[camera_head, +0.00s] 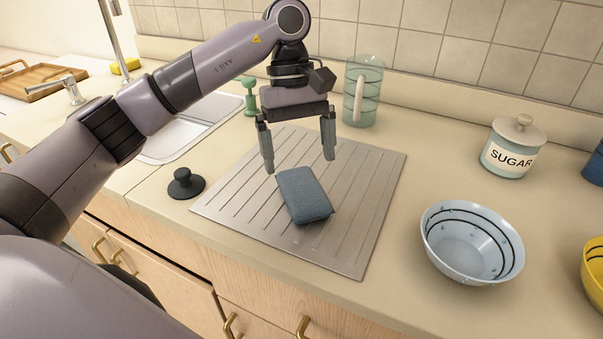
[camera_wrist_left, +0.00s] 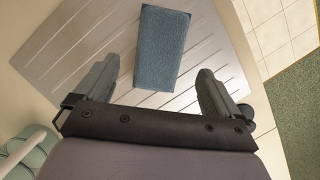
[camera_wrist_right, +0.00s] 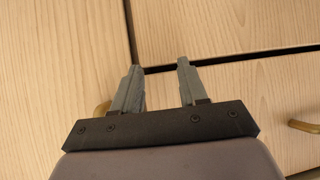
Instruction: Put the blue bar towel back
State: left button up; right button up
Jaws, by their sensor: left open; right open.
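The blue bar towel (camera_head: 304,195) lies folded on the grooved metal drainboard (camera_head: 352,241) on the counter. In the left wrist view the towel (camera_wrist_left: 162,47) lies beyond the fingertips, roughly between the lines of the two fingers. My left gripper (camera_head: 299,165) is open and empty, pointing down above the drainboard, just behind the towel and apart from it. It also shows open in the left wrist view (camera_wrist_left: 153,78). My right gripper (camera_wrist_right: 159,68) is open and empty in front of the wooden cabinet fronts. It is not visible in the head view.
A black sink plug (camera_head: 185,184) sits left of the drainboard, near the sink (camera_head: 190,138). A green glass pitcher (camera_head: 362,92) stands behind. A sugar jar (camera_head: 513,147), a pale blue bowl (camera_head: 470,243) and a yellow bowl (camera_head: 596,270) stand right. Counter between drainboard and bowl is clear.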

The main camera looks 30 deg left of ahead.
pick_arm(q)
jog(key=p+v, duration=0.1)
jog(key=v, duration=0.6)
jog(key=shift+f, duration=0.1)
dwell(0.4)
